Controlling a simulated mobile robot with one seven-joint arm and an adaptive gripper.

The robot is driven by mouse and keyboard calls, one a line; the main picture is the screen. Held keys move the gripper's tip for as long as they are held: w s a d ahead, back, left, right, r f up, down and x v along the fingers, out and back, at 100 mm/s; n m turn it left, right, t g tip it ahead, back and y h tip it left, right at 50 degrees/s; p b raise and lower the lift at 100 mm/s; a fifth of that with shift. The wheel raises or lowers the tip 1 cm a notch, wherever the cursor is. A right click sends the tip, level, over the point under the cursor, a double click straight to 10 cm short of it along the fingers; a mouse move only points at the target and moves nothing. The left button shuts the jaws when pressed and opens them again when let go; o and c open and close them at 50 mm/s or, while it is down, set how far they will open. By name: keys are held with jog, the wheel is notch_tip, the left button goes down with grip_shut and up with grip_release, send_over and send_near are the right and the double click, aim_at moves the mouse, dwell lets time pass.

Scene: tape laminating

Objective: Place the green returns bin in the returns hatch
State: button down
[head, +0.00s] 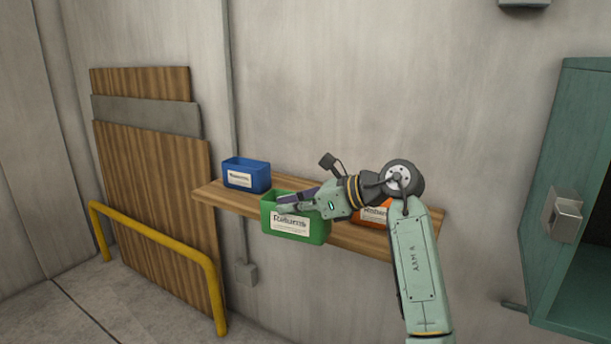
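The green returns bin (316,228) is at the middle of the head view, upright, with a white "Returns" label on its front. Its lower part overlaps the shelf's front edge and reaches below it, so it appears to hang in front of the shelf. My gripper (287,207) reaches in from the right at the bin's top and appears shut on its rim; the exact finger contact is partly hidden. A teal cabinet-like opening (585,290) stands at the right edge, cut off by the frame. I cannot tell whether it is the returns hatch.
A wooden wall shelf (225,200) holds a blue bin (247,177) at its left and an orange bin (370,213), partly behind my arm, at its right. A yellow rail (160,238) and leaning boards (155,190) stand at left. Bare wall lies between shelf and cabinet.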

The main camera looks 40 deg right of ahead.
jog(key=a+f+n+g+y, duration=0.1)
jog(key=a+f, duration=1.1)
jog(key=f, duration=0.6)
jog(key=a+f+n+g+y, duration=0.1)
jog(key=a+f+n, duration=0.1)
jog(key=a+f, duration=1)
jog(key=a+f+n+g+y, duration=0.1)
jog(key=a+f+n+y, duration=0.1)
jog(key=a+f, duration=1.1)
notch_tip(320, 180, down, 12)
jog(key=shift+w+r, duration=0.15)
